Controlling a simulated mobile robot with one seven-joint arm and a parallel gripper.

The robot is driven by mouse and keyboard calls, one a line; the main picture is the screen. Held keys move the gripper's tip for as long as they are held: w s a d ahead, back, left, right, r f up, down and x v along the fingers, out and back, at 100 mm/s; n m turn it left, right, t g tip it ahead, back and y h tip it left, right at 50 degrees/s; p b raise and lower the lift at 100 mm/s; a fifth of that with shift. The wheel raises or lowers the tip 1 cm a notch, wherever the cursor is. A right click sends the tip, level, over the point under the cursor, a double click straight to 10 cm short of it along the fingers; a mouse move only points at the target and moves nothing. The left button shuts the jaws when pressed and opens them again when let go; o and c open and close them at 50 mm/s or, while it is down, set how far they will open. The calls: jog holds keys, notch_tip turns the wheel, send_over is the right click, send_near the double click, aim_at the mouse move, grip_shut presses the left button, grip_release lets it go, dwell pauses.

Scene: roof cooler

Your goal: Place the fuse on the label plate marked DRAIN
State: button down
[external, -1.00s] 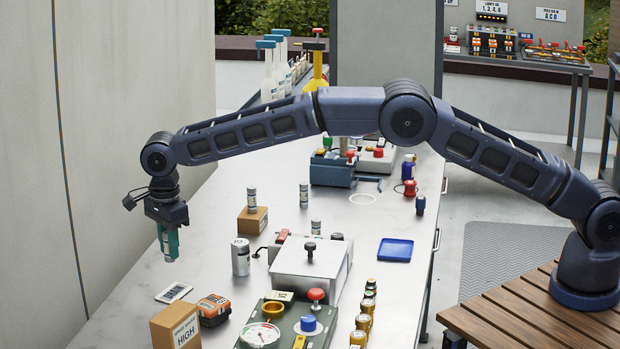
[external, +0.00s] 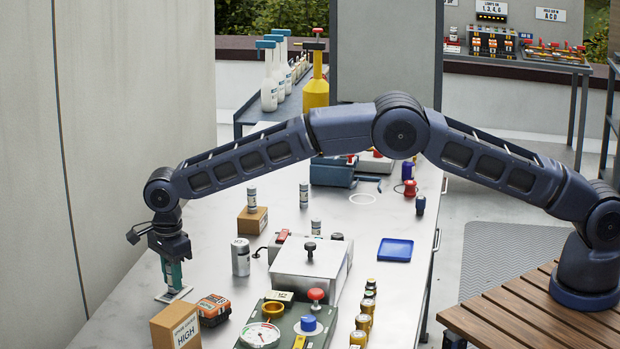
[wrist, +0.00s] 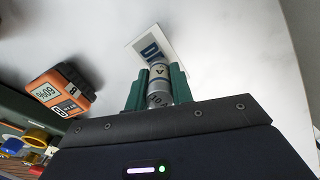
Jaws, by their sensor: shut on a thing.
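My gripper (external: 172,275) points down at the left of the bench, with its green fingers shut on a small grey fuse. In the wrist view the fuse (wrist: 158,85) stands between the green fingers (wrist: 157,92), its printed band showing. The white label plate (external: 165,297) lies flat on the bench directly under the gripper. In the wrist view the plate (wrist: 143,40) shows a dark letter D, with the rest of its word partly hidden by the fuse. The fuse is at or just over the plate; I cannot tell whether they touch.
An orange meter (external: 213,309) lies close right of the plate, with a cardboard box marked HIGH (external: 177,327) in front. A silver canister (external: 240,257) and a metal box (external: 308,277) stand further right. The bench behind the plate is clear.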

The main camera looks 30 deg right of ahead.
jog(key=shift+f, duration=0.1)
jog(key=c, duration=1.2)
grip_release()
notch_tip(320, 180, up, 12)
jog(key=shift+r, duration=0.1)
